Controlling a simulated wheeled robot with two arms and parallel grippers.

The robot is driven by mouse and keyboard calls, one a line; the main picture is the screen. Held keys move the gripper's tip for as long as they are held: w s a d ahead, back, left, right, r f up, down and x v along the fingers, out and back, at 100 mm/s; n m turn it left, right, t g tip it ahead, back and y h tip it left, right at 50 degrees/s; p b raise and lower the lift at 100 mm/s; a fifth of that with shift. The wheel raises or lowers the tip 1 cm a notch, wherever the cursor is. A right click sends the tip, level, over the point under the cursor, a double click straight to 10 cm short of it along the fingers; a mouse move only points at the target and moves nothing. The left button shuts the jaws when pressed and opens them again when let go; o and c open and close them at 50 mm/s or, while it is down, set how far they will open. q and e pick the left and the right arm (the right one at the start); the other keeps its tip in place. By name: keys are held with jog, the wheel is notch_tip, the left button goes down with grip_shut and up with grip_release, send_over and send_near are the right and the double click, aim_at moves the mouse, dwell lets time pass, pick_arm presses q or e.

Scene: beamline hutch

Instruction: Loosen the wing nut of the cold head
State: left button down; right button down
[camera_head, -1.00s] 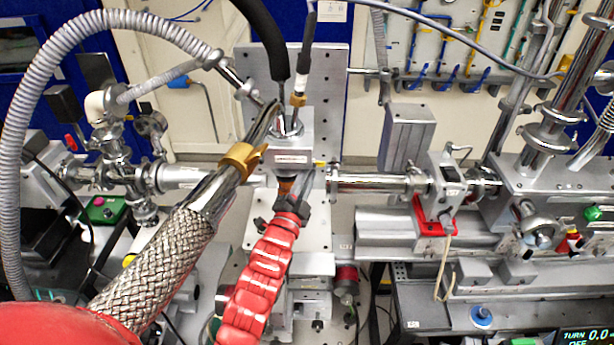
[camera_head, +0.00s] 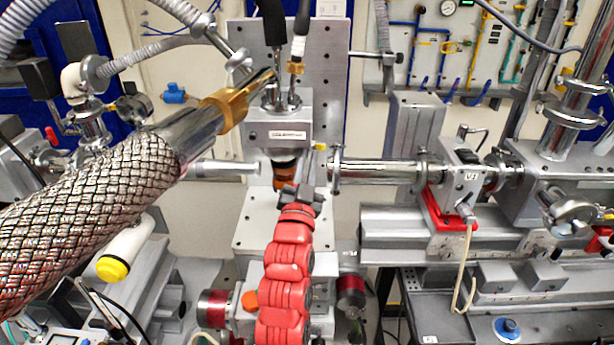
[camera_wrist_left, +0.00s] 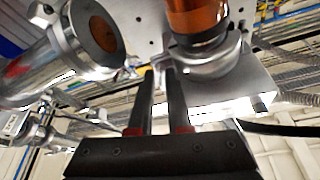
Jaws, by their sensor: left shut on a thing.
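The cold head (camera_head: 262,128) is a grey block with a label, in the middle of the head view. Below it is a copper-orange cylinder (camera_head: 284,172), which also shows at the top of the left wrist view (camera_wrist_left: 197,18). My left gripper (camera_head: 309,170) is just below and to the right of the block, at the end of a red segmented arm. In the left wrist view its two dark fingers (camera_wrist_left: 163,70) are closed at their tips on a small metal piece, apparently the wing nut (camera_wrist_left: 161,63), beside the clamp ring (camera_wrist_left: 212,68). The fingers largely hide the nut. My right gripper is out of view.
A braided metal line with a gold fitting (camera_head: 232,104) crosses the left of the head view to the cold head's top. A steel beam pipe (camera_head: 375,172) runs right to a valve (camera_head: 462,175). A back plate (camera_head: 325,85) stands behind.

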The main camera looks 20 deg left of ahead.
pick_arm(q)
jog(key=shift+n+y+b, duration=0.4)
jog(key=shift+n+b, duration=0.15)
jog(key=shift+n, duration=0.55)
jog(key=c, duration=1.1)
grip_release()
jog(key=shift+o, duration=0.3)
jog(key=shift+d, duration=0.15)
jog(key=shift+r, duration=0.1)
